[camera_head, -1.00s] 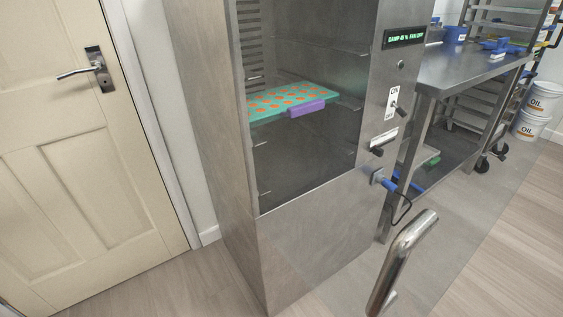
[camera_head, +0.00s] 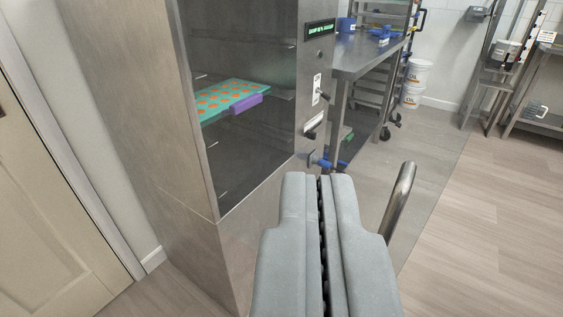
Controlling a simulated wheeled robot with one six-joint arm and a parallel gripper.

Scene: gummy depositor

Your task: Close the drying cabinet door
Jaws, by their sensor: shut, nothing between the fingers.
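The steel drying cabinet (camera_head: 185,225) stands left of centre, its upper compartment showing a teal tray (camera_head: 222,97) with orange pieces and a purple grip on a shelf. A thick curved metal bar handle (camera_head: 402,200) stands at the lower right, apart from the cabinet front.
A steel table (camera_head: 358,55) stands beyond the cabinet, with a wheeled rack behind it. White oil buckets (camera_head: 414,82) are stacked at the back. A cream door (camera_head: 40,215) is at the left. Wood floor (camera_head: 500,220) at the right is clear.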

